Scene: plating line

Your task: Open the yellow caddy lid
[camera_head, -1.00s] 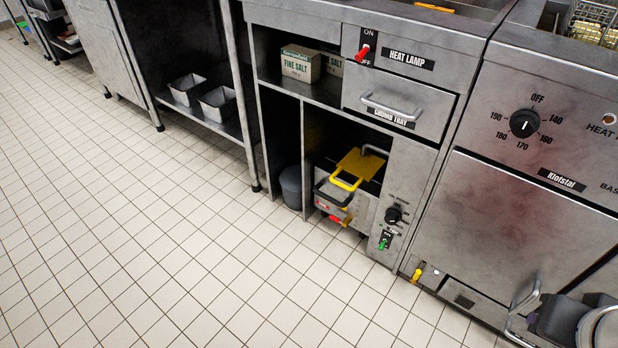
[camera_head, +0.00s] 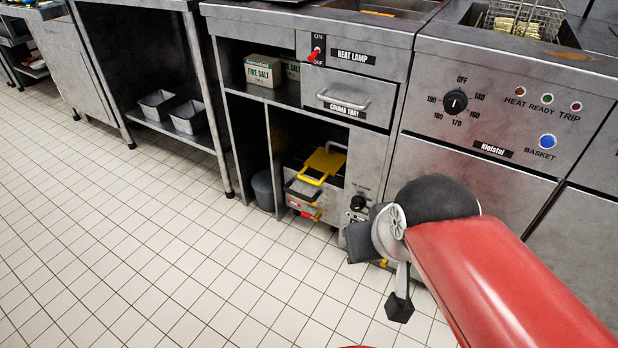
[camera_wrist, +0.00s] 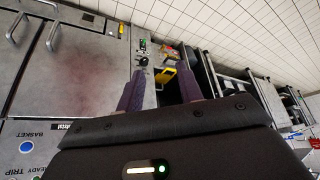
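The yellow caddy lid (camera_head: 324,161) is in the low open bay under the crumb tray drawer. It lies over the top of a metal caddy and looks shut. A yellow loop handle (camera_head: 311,177) sticks out at its front. The lid also shows small in the wrist view (camera_wrist: 166,75), beyond and between my fingers. My gripper (camera_wrist: 161,71) is open, with two purple fingers apart and nothing seen between them. In the head view my red arm reaches in from the lower right; my gripper's end is right of the caddy and apart from it.
The crumb tray drawer (camera_head: 342,102) sits just above the bay. A dial (camera_head: 358,203) is on the panel right of the caddy. A grey bin (camera_head: 263,190) stands to the left. A fryer front (camera_head: 470,180) is on the right. The tiled floor (camera_head: 150,260) in front is clear.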

